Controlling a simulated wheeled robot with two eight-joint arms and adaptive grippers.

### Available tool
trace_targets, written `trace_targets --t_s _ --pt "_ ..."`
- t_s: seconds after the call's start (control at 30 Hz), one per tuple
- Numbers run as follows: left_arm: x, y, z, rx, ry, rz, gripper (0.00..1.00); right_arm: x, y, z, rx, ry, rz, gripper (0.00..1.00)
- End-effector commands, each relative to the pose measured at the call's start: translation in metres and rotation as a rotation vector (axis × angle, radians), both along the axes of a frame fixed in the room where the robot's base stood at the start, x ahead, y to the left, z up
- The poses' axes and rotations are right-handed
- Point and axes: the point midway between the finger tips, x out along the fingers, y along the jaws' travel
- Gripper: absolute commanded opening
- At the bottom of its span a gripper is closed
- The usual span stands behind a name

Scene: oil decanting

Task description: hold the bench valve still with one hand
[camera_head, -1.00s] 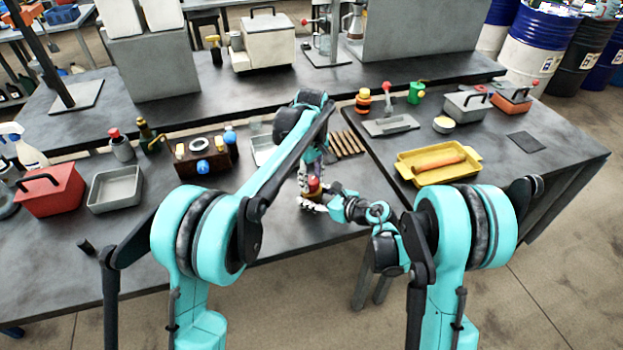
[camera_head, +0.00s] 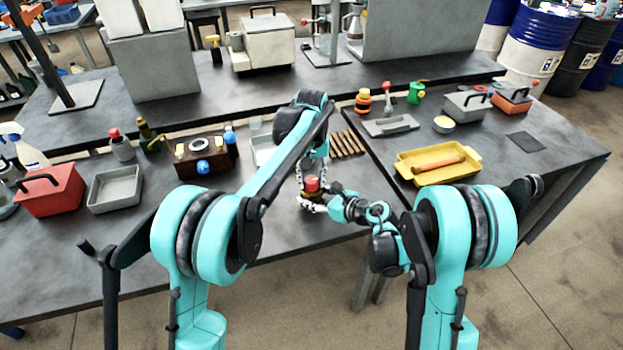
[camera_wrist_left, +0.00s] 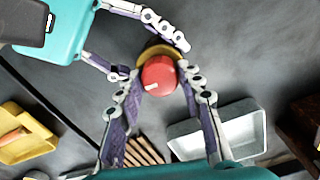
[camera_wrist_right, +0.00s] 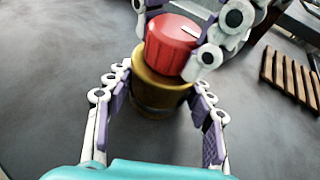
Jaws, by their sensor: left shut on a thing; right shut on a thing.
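The bench valve stands upright on the dark bench, with a brass body (camera_wrist_right: 160,92) and a red knob (camera_wrist_right: 172,42) with a white mark on top. My left gripper (camera_wrist_left: 158,74) reaches down from above, its fingers on either side of the red knob (camera_head: 312,184). My right gripper (camera_wrist_right: 163,82) comes in low from the right in the head view, its fingers around the brass body below the knob. Both are shut on the valve. The fingers hide part of the body, and its base is hardly visible in the head view.
A grey tray (camera_wrist_left: 258,131) and several brown sticks (camera_head: 347,143) lie behind the valve. A yellow tray (camera_head: 412,180) with a wooden roller is on the right bench.

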Motion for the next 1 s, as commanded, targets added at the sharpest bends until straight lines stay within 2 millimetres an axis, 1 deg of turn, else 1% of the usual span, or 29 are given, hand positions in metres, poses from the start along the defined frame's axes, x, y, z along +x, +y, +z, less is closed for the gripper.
trace_targets --t_s 0.23,0.6,0.63,0.7,1.0 --pt "0.0004 0.0000 0.0003 0.000 -0.001 -0.039 0.08 -0.0004 0.0003 -0.0003 -0.001 0.000 0.001 0.06" --pt "0.0004 0.0000 0.0003 0.000 -0.001 -0.041 0.08 -0.0005 0.0003 -0.0004 -0.001 0.000 0.001 0.06" --pt "0.0004 0.0000 0.0003 0.000 -0.001 -0.041 0.42 -0.0005 0.0003 -0.0004 -0.001 0.000 0.001 0.06" --pt "0.0003 0.0000 0.0003 0.000 -0.001 -0.041 0.58 -0.0005 0.0003 -0.0004 -0.001 0.000 0.001 0.06" --pt "0.0001 0.0000 0.0009 0.000 0.000 -0.040 0.58 -0.0005 0.0002 -0.0004 -0.001 0.000 0.001 0.06"
